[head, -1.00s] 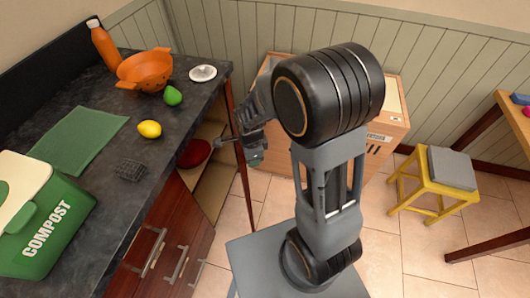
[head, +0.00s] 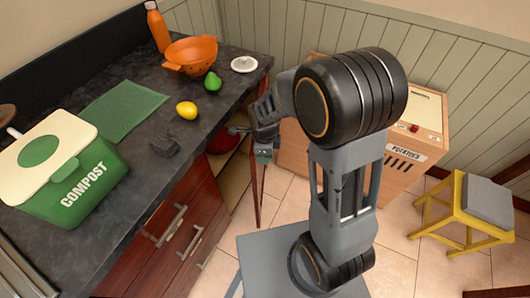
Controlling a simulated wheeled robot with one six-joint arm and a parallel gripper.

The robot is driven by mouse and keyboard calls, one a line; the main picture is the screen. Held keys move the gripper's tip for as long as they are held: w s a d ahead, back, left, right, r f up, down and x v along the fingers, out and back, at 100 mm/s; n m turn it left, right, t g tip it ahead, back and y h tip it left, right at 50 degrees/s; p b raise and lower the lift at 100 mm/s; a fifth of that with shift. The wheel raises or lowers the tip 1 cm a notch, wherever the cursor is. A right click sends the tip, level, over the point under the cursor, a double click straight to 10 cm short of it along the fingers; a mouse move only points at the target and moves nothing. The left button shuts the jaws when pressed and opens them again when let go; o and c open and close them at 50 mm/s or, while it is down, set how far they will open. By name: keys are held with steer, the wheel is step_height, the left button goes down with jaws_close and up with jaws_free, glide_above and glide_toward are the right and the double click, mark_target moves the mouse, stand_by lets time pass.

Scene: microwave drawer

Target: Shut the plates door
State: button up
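The plates door (head: 257,190) is the dark red wooden door of the open cabinet under the far end of the counter. It stands open and shows nearly edge-on. A red plate or bowl (head: 222,141) lies on a shelf inside the cabinet. My gripper (head: 258,145) is at the upper part of the door, close to the opening. My arm and the small size hide whether it touches the door, and its finger gap is not clear. The door's outer face and handle are not clearly visible.
The dark counter (head: 130,175) holds a compost bin (head: 85,200), green mat (head: 125,110), lemon (head: 187,110), pear (head: 212,81), colander (head: 191,55) and bottle (head: 157,28). A potato box (head: 405,160) stands behind my arm; a yellow stool (head: 462,215) is at right.

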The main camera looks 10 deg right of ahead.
steer(key=shift+o, duration=1)
step_height(320, 180, up, 14)
steer(key=shift+p, duration=0.4)
steer(key=shift+f, duration=0.1)
